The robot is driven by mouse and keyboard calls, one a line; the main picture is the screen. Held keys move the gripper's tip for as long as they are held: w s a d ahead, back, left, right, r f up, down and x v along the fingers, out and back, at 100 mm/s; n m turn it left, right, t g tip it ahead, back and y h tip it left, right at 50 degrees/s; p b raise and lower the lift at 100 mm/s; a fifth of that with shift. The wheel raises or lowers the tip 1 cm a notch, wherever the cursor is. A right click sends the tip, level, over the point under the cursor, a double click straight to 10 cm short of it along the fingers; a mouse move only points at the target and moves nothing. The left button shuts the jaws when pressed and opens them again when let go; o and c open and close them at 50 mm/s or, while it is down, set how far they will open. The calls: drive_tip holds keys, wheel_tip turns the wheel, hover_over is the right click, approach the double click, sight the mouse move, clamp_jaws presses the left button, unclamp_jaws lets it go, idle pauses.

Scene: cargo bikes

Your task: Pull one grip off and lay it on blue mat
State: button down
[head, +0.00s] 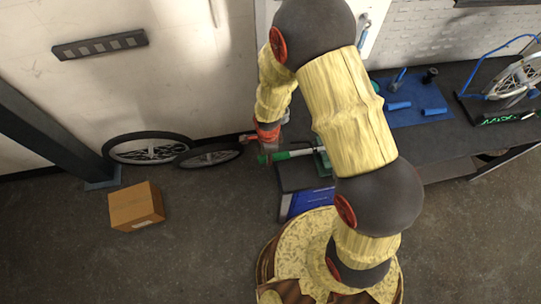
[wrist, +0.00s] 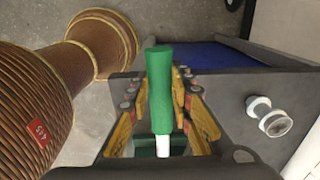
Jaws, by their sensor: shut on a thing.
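A green grip (head: 275,157) sits at the left end of a short white bar (head: 300,153) that reaches out from a green stand (head: 323,160) at the bench's left end. My gripper (head: 267,140) is at this grip. In the wrist view my gripper (wrist: 163,105) has its yellow fingers on both sides of the green grip (wrist: 160,85), shut on it. A little white bar (wrist: 162,146) shows at the grip's lower end. The blue mat (head: 418,92) lies on the dark bench, right of my arm, with blue cylindrical pieces on it.
A black cup (head: 430,75) stands by the mat. A bike frame with a wheel (head: 515,80) is at the bench's right. Two wheels (head: 148,148) lean at the wall. A cardboard box (head: 136,207) is on the floor. A white spool-like piece (wrist: 268,115) shows in the wrist view.

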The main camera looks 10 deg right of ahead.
drive_tip(key=shift+a, duration=0.2)
idle(0.3)
drive_tip(key=shift+a, duration=2.1)
drive_tip(key=shift+r, duration=0.15)
drive_tip(key=r, duration=0.1)
drive_tip(key=a+r+p, duration=0.1)
drive_tip(key=r, duration=0.1)
drive_tip(key=r+p, duration=0.1)
drive_tip(key=shift+a+r, duration=0.25)
drive_tip(key=shift+r, duration=0.1)
idle(0.4)
